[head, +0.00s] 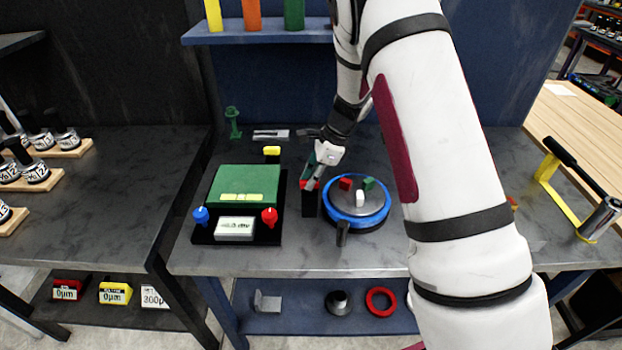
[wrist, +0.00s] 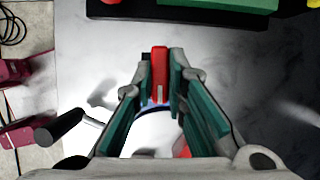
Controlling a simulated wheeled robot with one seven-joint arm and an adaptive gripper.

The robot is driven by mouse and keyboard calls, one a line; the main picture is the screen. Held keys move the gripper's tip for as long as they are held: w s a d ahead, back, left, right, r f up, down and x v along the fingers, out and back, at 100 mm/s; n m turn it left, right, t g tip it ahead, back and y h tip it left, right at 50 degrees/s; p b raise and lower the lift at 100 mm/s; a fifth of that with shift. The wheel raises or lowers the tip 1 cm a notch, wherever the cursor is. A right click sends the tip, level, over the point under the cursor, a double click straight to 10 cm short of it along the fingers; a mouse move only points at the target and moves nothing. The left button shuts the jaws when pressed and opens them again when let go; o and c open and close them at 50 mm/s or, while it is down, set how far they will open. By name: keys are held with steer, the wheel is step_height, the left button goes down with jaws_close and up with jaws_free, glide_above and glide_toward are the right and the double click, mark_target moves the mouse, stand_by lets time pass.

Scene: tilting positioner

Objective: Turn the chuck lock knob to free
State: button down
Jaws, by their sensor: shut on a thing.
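A red knob (wrist: 159,72) with a pale mark near its lower end sits between the green-padded fingers of my gripper (wrist: 162,62) in the wrist view. My gripper is shut on this knob. In the head view my gripper (head: 313,178) is at the top of a black post (head: 309,204), where a little of the red knob shows. The post stands just left of the round chuck (head: 376,203), which has a blue rim and red, green and white blocks on top. My fingers and wrist hide much of the knob in the head view.
A black-handled lever (wrist: 60,127) projects beside the chuck. Left of the post is a black control box with a green tilted panel (head: 245,182), a blue knob (head: 201,215) and another red knob (head: 269,216). A blue shelf (head: 260,36) hangs behind. The bench front is clear.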

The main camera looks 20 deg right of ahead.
steer(key=n+b, duration=0.1)
steer(key=n+g+b, duration=0.1)
steer(key=n+b, duration=0.1)
steer(key=shift+w+f+n+g, duration=0.15)
steer(key=shift+w+n+g, duration=0.15)
steer(key=shift+n, duration=0.1)
steer(key=n+b, duration=0.1)
steer(key=n, duration=0.1)
steer(key=n+g+b, duration=0.1)
steer(key=n, duration=0.1)
steer(key=shift+n+g+b, duration=0.3)
steer(key=shift+b, duration=0.05)
steer(key=n+b, duration=0.1)
steer(key=n, duration=0.1)
steer(key=n+g+h+b, duration=0.1)
steer(key=n, duration=0.1)
steer(key=shift+w+n+h, duration=0.1)
steer(key=shift+n+h, duration=0.2)
steer(key=shift+a+n+g+h+b, duration=0.1)
steer(key=shift+n+g+h+b, duration=0.25)
steer(key=shift+n, duration=0.7)
steer(key=shift+a+n+g+h+b, duration=0.1)
steer(key=shift+n+g+h+b, duration=0.2)
steer(key=shift+n, duration=0.75)
steer(key=c, duration=1.6)
jaws_free()
steer(key=shift+r, duration=0.25)
